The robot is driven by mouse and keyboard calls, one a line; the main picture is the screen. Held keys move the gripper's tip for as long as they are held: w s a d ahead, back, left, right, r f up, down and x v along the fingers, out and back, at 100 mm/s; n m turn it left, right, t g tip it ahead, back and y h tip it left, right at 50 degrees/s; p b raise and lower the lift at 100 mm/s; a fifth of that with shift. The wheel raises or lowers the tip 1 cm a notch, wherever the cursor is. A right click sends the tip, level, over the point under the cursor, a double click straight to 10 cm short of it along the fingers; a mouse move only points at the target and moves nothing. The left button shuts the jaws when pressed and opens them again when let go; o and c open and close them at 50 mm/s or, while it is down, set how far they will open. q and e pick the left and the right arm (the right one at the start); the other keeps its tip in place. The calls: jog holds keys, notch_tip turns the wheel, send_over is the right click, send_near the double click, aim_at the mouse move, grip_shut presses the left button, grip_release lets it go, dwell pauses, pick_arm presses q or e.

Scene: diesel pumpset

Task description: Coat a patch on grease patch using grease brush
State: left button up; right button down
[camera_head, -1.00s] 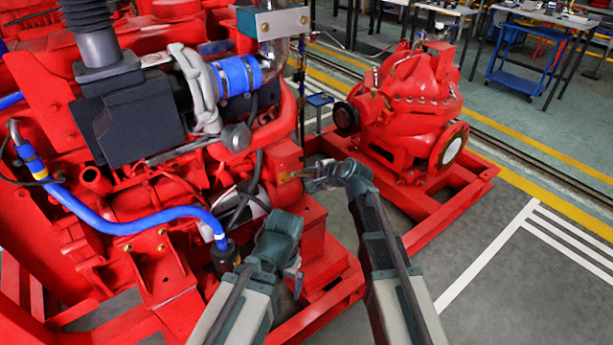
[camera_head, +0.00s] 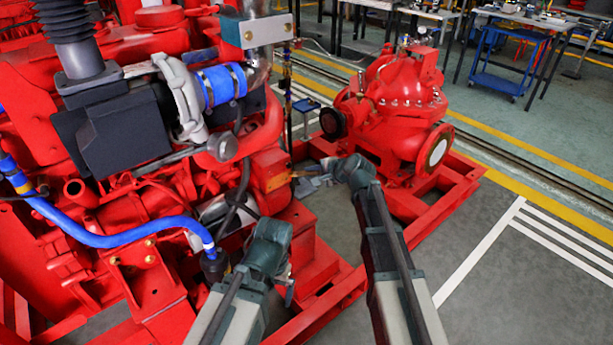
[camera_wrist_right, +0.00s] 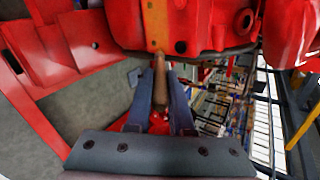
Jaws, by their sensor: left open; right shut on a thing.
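My right gripper (camera_head: 312,173) is shut on the grease brush, whose brown handle (camera_wrist_right: 160,88) shows between its two fingers (camera_wrist_right: 160,108) in the right wrist view. The brush points at an orange patch (camera_wrist_right: 153,22) on the red engine block, which looks like the grease patch. In the head view this patch (camera_head: 278,183) is a small orange area just left of the right gripper. The brush's far end meets the patch's lower edge in the picture; I cannot tell if it touches. My left gripper (camera_head: 287,288) is open and low beside the engine, its fingers mostly hidden.
The red engine (camera_head: 150,220) with a blue hose (camera_head: 110,238) fills the left. A red pump (camera_head: 395,115) stands on the red base frame (camera_head: 440,210) behind my right arm. Grey floor (camera_head: 520,290) at the right is clear. Workbenches stand far back.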

jog(key=shift+w+d, duration=0.2)
jog(key=shift+d, duration=0.1)
jog(key=shift+a, duration=0.1)
jog(key=s+a, duration=0.2)
jog(key=shift+s+a, duration=0.1)
jog(key=shift+a, duration=0.35)
jog(key=shift+s+a, duration=0.5)
jog(key=shift+a, duration=0.2)
jog(key=shift+s+a, duration=0.5)
jog(key=shift+a, duration=0.2)
jog(key=shift+s+a, duration=0.1)
